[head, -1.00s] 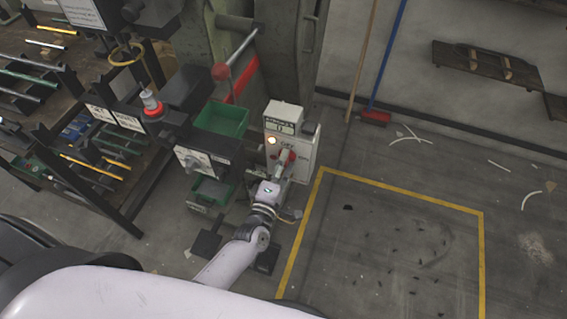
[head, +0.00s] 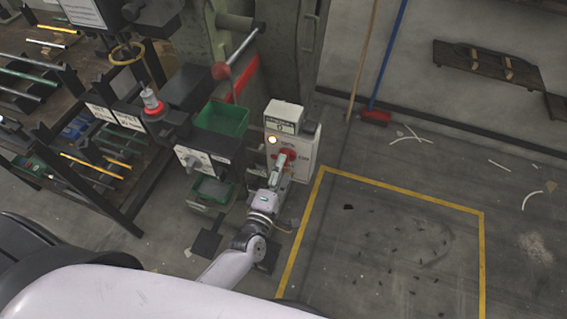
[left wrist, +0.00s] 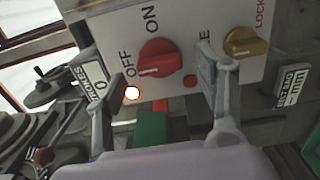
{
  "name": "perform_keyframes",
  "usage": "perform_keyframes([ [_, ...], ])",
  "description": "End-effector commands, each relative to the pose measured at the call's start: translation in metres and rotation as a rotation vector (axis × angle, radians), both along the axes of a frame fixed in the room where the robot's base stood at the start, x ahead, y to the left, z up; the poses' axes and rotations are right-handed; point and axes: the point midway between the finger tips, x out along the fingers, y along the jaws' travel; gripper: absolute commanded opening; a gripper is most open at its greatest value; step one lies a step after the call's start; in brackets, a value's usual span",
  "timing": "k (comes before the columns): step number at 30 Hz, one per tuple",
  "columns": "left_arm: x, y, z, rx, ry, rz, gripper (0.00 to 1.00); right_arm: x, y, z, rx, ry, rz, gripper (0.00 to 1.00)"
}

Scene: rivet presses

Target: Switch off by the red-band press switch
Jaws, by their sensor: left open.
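The press with the red band (head: 243,80) stands at the top centre of the head view. Its pale switch box (head: 304,150) is at its foot, with a red rotary switch (head: 289,155) and a glowing lamp (head: 272,140). In the left wrist view the red switch (left wrist: 158,60) sits by the labels ON and OFF, and the lamp (left wrist: 132,93) is lit. My left gripper (head: 281,163) is open in front of the switch. Its two fingers (left wrist: 153,80) stand apart on either side of the knob, apparently not gripping it. My right gripper is out of view.
A brass LOCK knob (left wrist: 240,42) is close to the right finger. A counter display (left wrist: 95,75) is near the left one. The yellow-marked floor (head: 400,240) is largely clear.

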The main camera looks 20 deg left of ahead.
Motion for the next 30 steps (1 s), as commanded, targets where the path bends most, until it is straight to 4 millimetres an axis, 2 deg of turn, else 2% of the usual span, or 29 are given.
perform_keyframes([
  [1, -0.013, 0.001, -0.002, 0.001, 0.004, -0.001, 0.63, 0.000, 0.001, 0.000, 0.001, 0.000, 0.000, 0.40],
  [6, -0.051, 0.002, -0.001, 0.000, 0.004, -0.001, 0.63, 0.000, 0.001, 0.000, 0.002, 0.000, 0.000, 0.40],
  [12, -0.082, 0.003, -0.001, 0.000, 0.002, 0.000, 0.63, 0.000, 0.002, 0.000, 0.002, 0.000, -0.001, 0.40],
  [18, -0.094, 0.003, 0.000, 0.000, 0.001, 0.000, 0.63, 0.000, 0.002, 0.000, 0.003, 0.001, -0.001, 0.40],
  [30, -0.094, 0.003, 0.000, 0.000, 0.000, 0.000, 0.63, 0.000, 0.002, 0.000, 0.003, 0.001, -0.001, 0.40],
])
